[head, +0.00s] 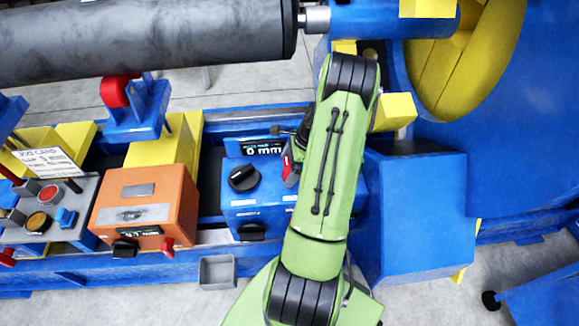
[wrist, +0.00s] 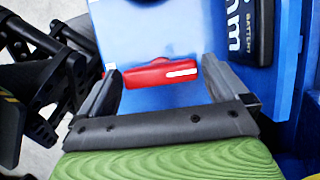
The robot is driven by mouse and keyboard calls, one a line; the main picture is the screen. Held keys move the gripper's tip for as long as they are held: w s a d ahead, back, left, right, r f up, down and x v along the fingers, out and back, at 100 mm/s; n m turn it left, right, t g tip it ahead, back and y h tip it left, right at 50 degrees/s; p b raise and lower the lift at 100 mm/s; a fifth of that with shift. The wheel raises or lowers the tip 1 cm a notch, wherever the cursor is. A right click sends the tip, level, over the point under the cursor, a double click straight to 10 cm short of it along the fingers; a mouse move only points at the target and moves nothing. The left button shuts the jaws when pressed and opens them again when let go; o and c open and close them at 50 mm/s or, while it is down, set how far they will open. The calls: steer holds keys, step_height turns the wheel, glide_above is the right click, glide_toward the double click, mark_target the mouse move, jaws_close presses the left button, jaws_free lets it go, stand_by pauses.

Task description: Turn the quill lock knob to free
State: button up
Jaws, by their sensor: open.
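A red bar-shaped knob (wrist: 150,74) with a white stripe on one end sits on a blue face (wrist: 140,30) in the wrist view. No label reading quill lock is legible, so I cannot be sure it is the named knob. My gripper (wrist: 162,69) is open, with one finger off each end of the red knob. I cannot tell whether either finger touches it. In the head view the red knob (head: 289,168) shows as a sliver on the right side of the blue unit (head: 262,192), mostly hidden by my green arm. A black round knob (head: 242,178) sits on that unit's front.
A display in mm (head: 264,148) is on the blue unit. An orange box (head: 145,205) and a grey control panel (head: 45,210) stand to the left. A grey roller (head: 150,40) spans above. A large blue block (head: 415,215) lies close right of my arm.

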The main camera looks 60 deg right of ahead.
steer(key=shift+c, duration=0.5)
steer(key=c, duration=0.7)
steer(key=shift+c, duration=0.2)
steer(key=shift+r+n, duration=0.1)
steer(key=shift+n, duration=0.2)
steer(key=n+g+y+p, duration=0.1)
steer(key=n+p, duration=0.1)
steer(key=n, duration=0.1)
steer(key=shift+w+d, duration=0.1)
steer(key=n+g, duration=0.1)
steer(key=n, duration=0.1)
steer(key=n+g+p, duration=0.1)
steer(key=n, duration=0.2)
steer(key=shift+w+y, duration=0.15)
steer(key=shift+y, duration=0.15)
steer(key=n+g, duration=0.1)
steer(key=n, duration=0.1)
steer(key=n+g, duration=0.1)
steer(key=n, duration=0.2)
steer(key=shift+w, duration=0.15)
steer(key=shift+n+g+h, duration=0.5)
steer(key=shift+n+g, duration=0.1)
steer(key=shift+n, duration=1.5)
steer(key=shift+w, duration=0.1)
